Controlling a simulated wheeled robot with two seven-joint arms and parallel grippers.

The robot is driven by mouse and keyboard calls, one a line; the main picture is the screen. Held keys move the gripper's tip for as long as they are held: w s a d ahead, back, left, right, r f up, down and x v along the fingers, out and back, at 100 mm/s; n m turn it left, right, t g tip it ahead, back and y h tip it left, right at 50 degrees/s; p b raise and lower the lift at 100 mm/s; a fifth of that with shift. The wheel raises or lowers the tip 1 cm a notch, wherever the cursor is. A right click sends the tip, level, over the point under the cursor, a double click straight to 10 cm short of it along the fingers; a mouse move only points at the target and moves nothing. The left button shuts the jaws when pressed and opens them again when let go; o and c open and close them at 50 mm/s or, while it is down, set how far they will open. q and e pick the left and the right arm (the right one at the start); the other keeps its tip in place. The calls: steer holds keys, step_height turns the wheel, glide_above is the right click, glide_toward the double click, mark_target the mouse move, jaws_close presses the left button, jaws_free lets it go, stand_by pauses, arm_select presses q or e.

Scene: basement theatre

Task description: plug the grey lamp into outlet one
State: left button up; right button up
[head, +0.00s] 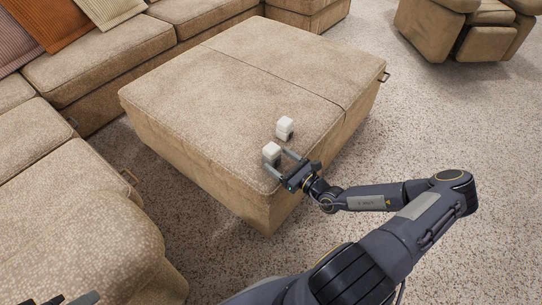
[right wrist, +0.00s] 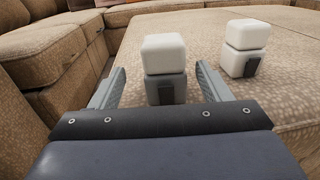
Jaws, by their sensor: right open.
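I cannot tell which is a lamp or an outlet. My right gripper (head: 284,163) is open and empty, its fingers on either side of the nearer block. A sliver of my left gripper (head: 78,299) shows at the bottom left edge.
The tan ottoman (head: 235,75) has a wide clear top. A sectional sofa (head: 100,65) with cushions lines the left and back. An armchair (head: 462,28) stands at the back right. Speckled carpet is free on the right.

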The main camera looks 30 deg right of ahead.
mark_target(277, 157)
steer(key=x, duration=0.1)
steer(key=b+x, duration=0.1)
steer(key=x, duration=0.1)
steer(key=shift+w+d+f+b, duration=0.15)
steer(key=shift+w+b, duration=0.2)
steer(key=shift+w, duration=0.4)
steer(key=c, duration=1.1)
